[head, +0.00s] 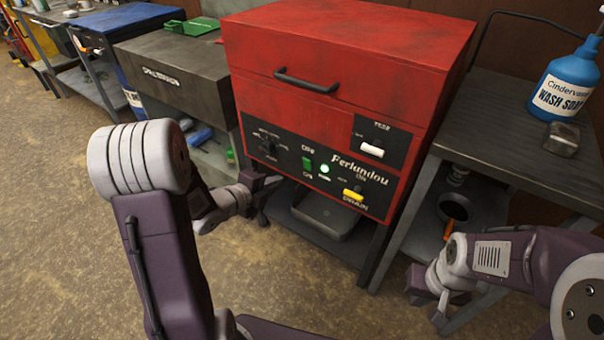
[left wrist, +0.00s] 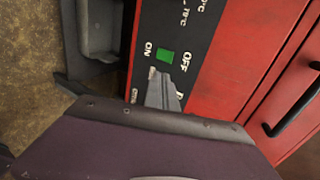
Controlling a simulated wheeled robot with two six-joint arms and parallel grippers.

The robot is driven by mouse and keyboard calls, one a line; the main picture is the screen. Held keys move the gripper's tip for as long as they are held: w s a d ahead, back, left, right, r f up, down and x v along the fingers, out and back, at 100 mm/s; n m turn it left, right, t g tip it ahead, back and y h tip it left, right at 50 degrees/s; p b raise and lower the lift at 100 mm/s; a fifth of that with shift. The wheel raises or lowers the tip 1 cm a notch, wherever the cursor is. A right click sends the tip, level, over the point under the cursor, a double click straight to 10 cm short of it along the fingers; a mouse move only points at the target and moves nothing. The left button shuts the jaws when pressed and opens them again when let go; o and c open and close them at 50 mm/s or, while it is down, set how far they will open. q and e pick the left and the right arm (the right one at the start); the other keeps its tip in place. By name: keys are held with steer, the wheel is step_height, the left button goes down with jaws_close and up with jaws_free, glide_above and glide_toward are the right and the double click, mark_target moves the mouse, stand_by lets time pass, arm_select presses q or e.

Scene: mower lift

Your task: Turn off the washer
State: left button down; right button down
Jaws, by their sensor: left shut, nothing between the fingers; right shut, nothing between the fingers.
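The red washer (head: 345,50) stands in the middle of the head view with a black control panel on its front. A green switch (head: 308,164) sits on the panel, with OFF above it and ON below. It also shows in the left wrist view (left wrist: 165,56) between the two words. A green lamp (head: 324,168) beside it is lit. My left gripper (head: 272,182) is shut and empty, just in front of the panel's lower left. In the left wrist view its fingers (left wrist: 162,88) lie close to the switch; contact cannot be told. My right gripper (head: 438,305) is shut and empty, low at right.
The panel also has a dial (head: 267,139), a white TEST switch (head: 372,150) and a yellow DRAIN switch (head: 353,195). A black handle (head: 306,81) juts out above. A side table (head: 500,130) with a blue soap bottle (head: 563,82) stands at right. Floor is open at left.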

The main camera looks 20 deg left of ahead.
arm_select(q)
steer(key=shift+r, duration=0.1)
steer(key=b, duration=0.1)
glide_toward(307, 162)
step_height(307, 162, down, 4)
steer(key=w, duration=0.2)
steer(key=w+d, duration=0.1)
steer(key=w, duration=0.1)
steer(key=shift+w+d+r+b, duration=0.35)
steer(key=shift+d+r+b, duration=0.05)
steer(key=shift+w+d+r, duration=0.1)
steer(key=shift+w+d, duration=0.05)
steer(key=shift+w, duration=0.2)
